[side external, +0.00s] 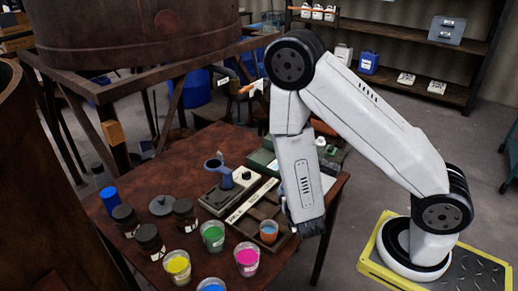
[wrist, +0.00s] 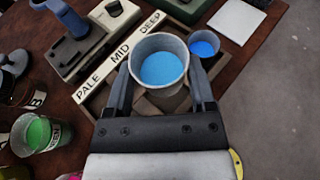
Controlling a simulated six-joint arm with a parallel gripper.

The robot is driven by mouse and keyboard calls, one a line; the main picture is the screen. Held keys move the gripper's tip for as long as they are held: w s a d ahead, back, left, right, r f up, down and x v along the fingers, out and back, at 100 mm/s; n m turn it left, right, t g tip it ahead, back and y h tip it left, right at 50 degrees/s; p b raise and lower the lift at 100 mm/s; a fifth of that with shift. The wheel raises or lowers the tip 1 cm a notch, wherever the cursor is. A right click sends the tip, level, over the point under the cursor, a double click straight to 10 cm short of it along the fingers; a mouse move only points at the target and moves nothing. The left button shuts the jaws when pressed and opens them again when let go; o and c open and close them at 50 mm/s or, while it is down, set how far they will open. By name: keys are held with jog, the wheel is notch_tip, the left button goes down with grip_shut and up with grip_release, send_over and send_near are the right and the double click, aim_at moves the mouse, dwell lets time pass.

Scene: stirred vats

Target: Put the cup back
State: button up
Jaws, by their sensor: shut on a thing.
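My gripper (wrist: 160,92) is shut on a cup of blue liquid (wrist: 163,70), with one finger on each side of it. The held cup is upright and looks raised over the wooden tray (wrist: 225,75). A second cup of darker blue liquid (wrist: 204,46) sits in the tray by the DEEP end of the label strip (wrist: 117,62), which reads PALE, MID, DEEP. In the side view, a cup with blue in it (side external: 268,232) shows left of my gripper at the tray's near end and seems to be the held one. The fingers are hard to make out there.
Green (side external: 212,237), pink (side external: 247,262) and yellow (side external: 177,266) cups stand at the table's front. Dark jars (side external: 149,240) stand to the left. A device (side external: 230,190) sits beside the label strip. Open floor lies right of the table.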

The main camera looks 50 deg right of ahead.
jog(key=shift+f, duration=0.1)
jog(key=shift+f, duration=3.3)
jog(key=shift+f, duration=0.65)
jog(key=o, duration=1.3)
jog(key=shift+o, duration=0.2)
jog(key=shift+a, duration=0.1)
jog(key=shift+v, duration=3.85)
jog(key=shift+r, duration=0.15)
